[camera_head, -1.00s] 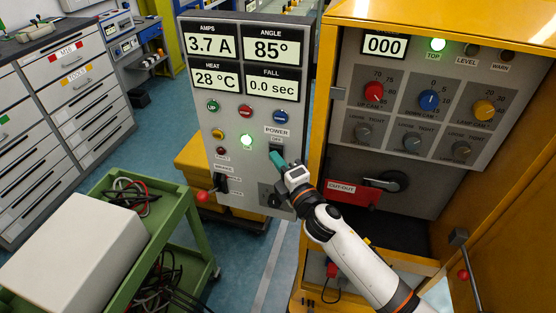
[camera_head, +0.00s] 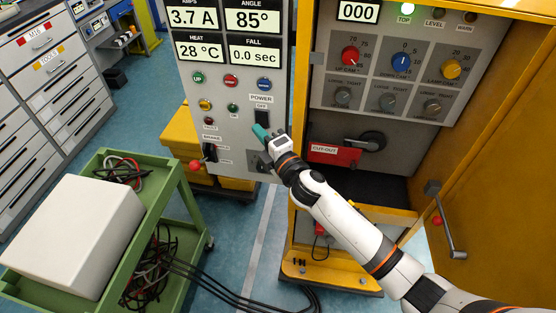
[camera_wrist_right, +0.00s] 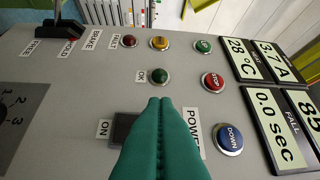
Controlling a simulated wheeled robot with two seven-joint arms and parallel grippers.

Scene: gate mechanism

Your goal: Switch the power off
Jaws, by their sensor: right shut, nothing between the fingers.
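The black power switch (camera_head: 262,117) sits on the grey control panel (camera_head: 213,138), under the POWER and OFF labels. In the right wrist view the switch (camera_wrist_right: 121,131) is partly hidden by my fingers, with the ON label beside it. My right gripper (camera_head: 259,130) is shut and empty, its teal fingertips at the lower end of the switch; I cannot tell whether they touch it. The fingers (camera_wrist_right: 160,102) point at the panel in the wrist view. The OK lamp (camera_head: 233,108) looks dark. My left gripper is not in view.
UP, STOP and DOWN (camera_head: 264,85) buttons sit above the switch. A red-knobbed brake lever (camera_head: 196,164) sticks out at the lower left. The yellow cabinet (camera_head: 302,128) stands close on the right. A green cart (camera_head: 173,200) with a white box stands at left.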

